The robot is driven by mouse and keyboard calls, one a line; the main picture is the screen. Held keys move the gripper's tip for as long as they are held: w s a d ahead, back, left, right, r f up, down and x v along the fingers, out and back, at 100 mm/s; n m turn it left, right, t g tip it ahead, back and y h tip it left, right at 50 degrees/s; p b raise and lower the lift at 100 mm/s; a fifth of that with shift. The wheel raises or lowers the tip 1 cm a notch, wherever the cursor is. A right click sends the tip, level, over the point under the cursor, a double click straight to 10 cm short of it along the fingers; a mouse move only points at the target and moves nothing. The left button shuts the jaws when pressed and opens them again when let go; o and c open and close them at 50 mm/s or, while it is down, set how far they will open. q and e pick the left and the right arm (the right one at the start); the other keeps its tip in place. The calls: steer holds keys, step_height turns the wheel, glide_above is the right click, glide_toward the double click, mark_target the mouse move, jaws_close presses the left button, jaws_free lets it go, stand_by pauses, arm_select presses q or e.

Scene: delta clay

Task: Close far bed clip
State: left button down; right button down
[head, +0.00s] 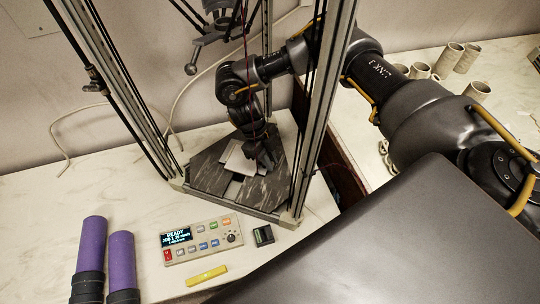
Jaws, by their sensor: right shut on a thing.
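My right arm reaches in from the right between the delta printer's uprights. My right gripper (266,160) is low over the printer's bed, at the right part of a pale plate (238,160). The pale plate lies on the dark stone-patterned bed base (211,178). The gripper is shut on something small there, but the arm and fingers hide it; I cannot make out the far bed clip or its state. My left gripper is not in view.
The printer's uprights (320,110) stand close around my right arm, with the print head (212,30) above. A control panel (202,240), a small dark box (263,235), a yellow bar (206,276) and purple tubes (91,250) are in front. Several clay-coloured cylinders (452,56) stand at the back right.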

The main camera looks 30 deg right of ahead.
steer(key=shift+n, duration=0.4)
steer(key=c, duration=1.4)
jaws_free()
